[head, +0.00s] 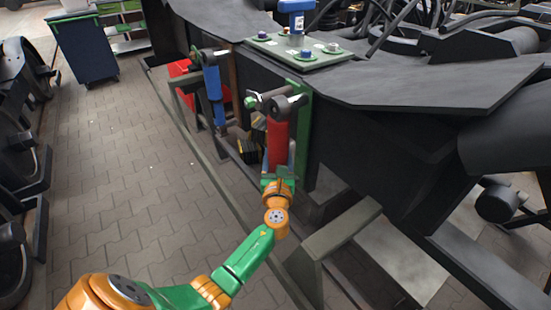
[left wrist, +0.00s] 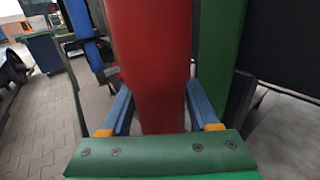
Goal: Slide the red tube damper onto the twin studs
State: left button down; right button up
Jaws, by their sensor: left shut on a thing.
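The red tube damper (head: 278,142) stands nearly upright beside a green upright plate (head: 304,125) on the dark frame. Its dark upper eye (head: 280,107) is level with a metal stud with a green tip (head: 252,102). I cannot tell whether the eye is around the stud or only beside it. The lower end and lower stud are hidden behind my gripper. My left gripper (head: 278,175) is shut on the damper's lower body. In the left wrist view the red tube (left wrist: 152,65) fills the space between the blue fingers. My right gripper is not in view.
A blue damper (head: 214,95) is mounted farther along the frame, near a red box (head: 180,68). A green tray (head: 318,57) with small parts and a blue bottle (head: 296,15) sits on top. A rail (head: 205,160) runs below; the paved floor (head: 110,165) at left is clear.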

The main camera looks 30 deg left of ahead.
pick_arm(q)
jog(key=shift+r, duration=0.15)
jog(key=shift+c, duration=0.3)
grip_release()
jog(key=shift+d, duration=0.15)
jog(key=shift+s, duration=0.15)
jog(key=v, duration=0.7)
jog(key=shift+p, duration=0.3)
